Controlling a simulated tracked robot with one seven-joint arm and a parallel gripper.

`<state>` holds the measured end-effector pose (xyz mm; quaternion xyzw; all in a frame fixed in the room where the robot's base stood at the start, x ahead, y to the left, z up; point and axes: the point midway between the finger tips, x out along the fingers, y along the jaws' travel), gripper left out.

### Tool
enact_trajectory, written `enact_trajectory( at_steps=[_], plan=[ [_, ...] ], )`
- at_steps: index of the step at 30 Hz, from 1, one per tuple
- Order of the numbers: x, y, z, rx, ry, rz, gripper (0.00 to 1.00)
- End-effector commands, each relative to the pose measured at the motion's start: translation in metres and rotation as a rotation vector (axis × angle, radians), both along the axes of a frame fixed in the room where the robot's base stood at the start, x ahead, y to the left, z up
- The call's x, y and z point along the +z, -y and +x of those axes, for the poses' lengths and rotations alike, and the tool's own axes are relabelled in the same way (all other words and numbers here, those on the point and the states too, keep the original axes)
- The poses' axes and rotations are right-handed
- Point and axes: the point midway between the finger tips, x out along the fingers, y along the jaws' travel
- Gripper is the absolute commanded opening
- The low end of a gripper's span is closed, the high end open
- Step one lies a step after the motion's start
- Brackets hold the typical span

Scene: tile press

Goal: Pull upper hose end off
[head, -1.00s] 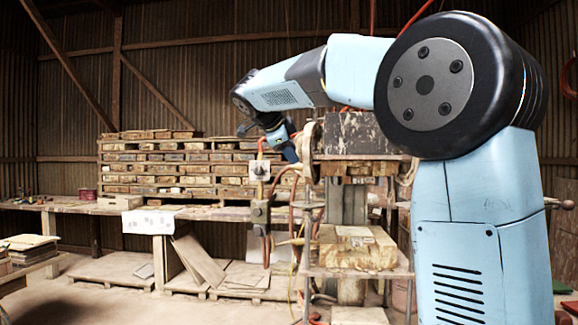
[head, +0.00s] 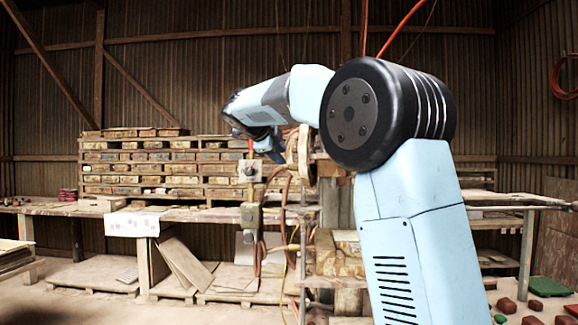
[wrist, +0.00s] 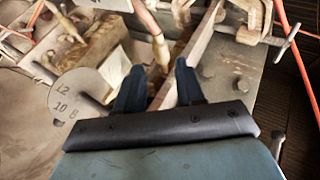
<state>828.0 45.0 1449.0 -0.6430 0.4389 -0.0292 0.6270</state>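In the wrist view, my gripper (wrist: 158,76) is open, with its two dark fingers apart and nothing between them. A reddish hose (wrist: 147,18) comes down from the top and ends in a tan, brass-like fitting (wrist: 160,52). The fitting lies just beyond the fingertips, roughly in line with the gap; I cannot tell its exact distance. In the head view, reddish hoses (head: 285,196) hang in loops beside the press (head: 340,205). My gripper (head: 277,154) is small and partly hidden behind the press there, so the hose's upper joint is not clear.
A round plate with numbers (wrist: 78,97) stands left of my fingers, and a metal plate with bolts (wrist: 225,75) lies to the right. A clamp-like part (wrist: 255,20) sits at the upper right. Stacked tile racks (head: 160,165) and a workbench (head: 60,208) stand behind.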

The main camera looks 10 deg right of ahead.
Motion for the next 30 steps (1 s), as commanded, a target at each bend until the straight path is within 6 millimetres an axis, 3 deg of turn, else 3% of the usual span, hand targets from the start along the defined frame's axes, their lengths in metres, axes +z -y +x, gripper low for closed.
enact_trajectory(
  at_steps=[12,26,30],
  plan=[
    [-0.033,0.037,0.038,0.001,-0.003,0.0,0.38],
    [-0.038,0.043,0.044,0.001,-0.001,0.001,0.38],
    [-0.038,0.043,0.044,0.001,-0.001,0.001,0.25]
  ],
)
